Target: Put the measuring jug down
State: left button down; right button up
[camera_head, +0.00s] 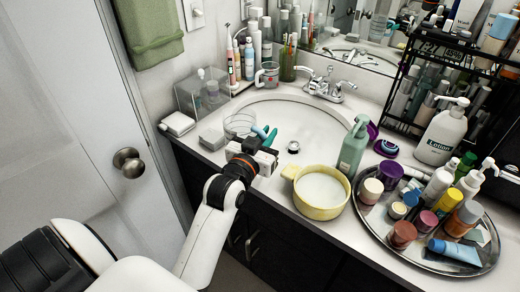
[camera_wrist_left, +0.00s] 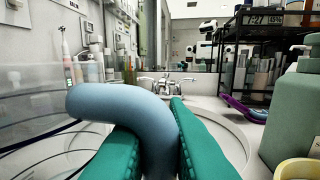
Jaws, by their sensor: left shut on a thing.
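The clear measuring jug (camera_head: 239,126) is over the front left edge of the sink, beside the counter's front edge. My left gripper (camera_head: 266,136) is to its right, with teal fingers. In the left wrist view, the gripper (camera_wrist_left: 160,150) is shut on the jug's thick blue-grey handle (camera_wrist_left: 125,105), with a finger on each side. The transparent body of the jug (camera_wrist_left: 45,140) shows faintly at left. I cannot tell whether its base touches the counter. My right gripper is not in view.
The sink (camera_head: 285,118) is empty. A yellow pot (camera_head: 320,208) and green pump bottle (camera_head: 353,150) stand right of it. A crowded metal tray (camera_head: 375,232) fills the right counter. A grey box (camera_head: 211,139), white box (camera_head: 177,123) and clear case (camera_head: 203,92) stand left.

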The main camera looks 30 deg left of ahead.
pick_arm(q)
notch_tip(320, 180, down, 5)
jog(key=shift+r, duration=0.15)
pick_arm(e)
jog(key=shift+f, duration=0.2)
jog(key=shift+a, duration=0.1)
pick_arm(q)
jog(key=c, duration=1.4)
grip_release()
jog(key=shift+c, duration=0.2)
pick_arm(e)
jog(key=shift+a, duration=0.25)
pick_arm(q)
jog(key=shift+s, duration=0.15)
jog(key=s+d+b, duration=0.1)
jog(key=s, duration=1)
jog(key=shift+s+b, duration=0.35)
jog(key=shift+b, duration=0.05)
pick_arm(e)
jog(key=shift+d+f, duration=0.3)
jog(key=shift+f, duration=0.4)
